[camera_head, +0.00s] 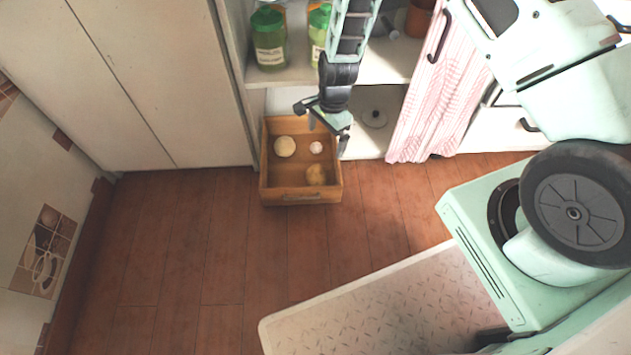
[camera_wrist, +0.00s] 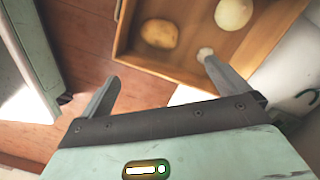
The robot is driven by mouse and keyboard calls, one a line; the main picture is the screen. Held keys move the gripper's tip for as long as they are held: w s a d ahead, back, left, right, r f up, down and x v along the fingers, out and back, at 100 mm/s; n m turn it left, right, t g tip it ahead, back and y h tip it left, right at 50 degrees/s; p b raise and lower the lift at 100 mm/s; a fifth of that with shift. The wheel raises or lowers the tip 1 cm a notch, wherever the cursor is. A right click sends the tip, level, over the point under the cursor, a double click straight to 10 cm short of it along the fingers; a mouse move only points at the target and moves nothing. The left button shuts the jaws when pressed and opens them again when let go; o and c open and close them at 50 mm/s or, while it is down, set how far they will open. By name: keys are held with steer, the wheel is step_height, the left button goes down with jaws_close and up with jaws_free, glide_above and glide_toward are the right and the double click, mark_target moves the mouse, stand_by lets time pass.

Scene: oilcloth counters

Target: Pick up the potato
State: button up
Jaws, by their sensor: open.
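The potato (camera_head: 316,175) lies in the front right part of a wooden box (camera_head: 300,197) on the floor. In the wrist view the potato (camera_wrist: 160,33) is yellow-brown and oval, inside the box (camera_wrist: 190,76). My gripper (camera_head: 325,129) is above the back right part of the box. In the wrist view my gripper (camera_wrist: 160,80) has its fingers spread wide with nothing between them. The potato shows beyond the fingertips, apart from them.
A pale round item (camera_head: 285,146) and a small white item (camera_head: 316,147) share the box. Behind is an open cupboard (camera_head: 290,77) with green bottles (camera_head: 269,40) and a striped curtain (camera_head: 440,100). Bare wooden floor (camera_head: 200,240) lies in front of the box.

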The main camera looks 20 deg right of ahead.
mark_target(318, 173)
steer(key=f+b, duration=0.2)
steer(key=f, duration=0.2)
steer(key=a+f+b, duration=0.1)
steer(key=f+b, duration=0.1)
steer(key=f, duration=0.2)
steer(key=f+b, duration=0.2)
steer(key=f, duration=0.2)
steer(key=shift+s+a+f, duration=0.1)
steer(key=shift+s+a, duration=0.1)
steer(key=f+b, duration=0.2)
steer(key=a+f+b, duration=0.1)
steer(key=f+b, duration=0.1)
steer(key=f, duration=0.1)
steer(key=shift+s+a+f, duration=0.1)
steer(key=shift+s+f, duration=0.05)
steer(key=c, duration=1.1)
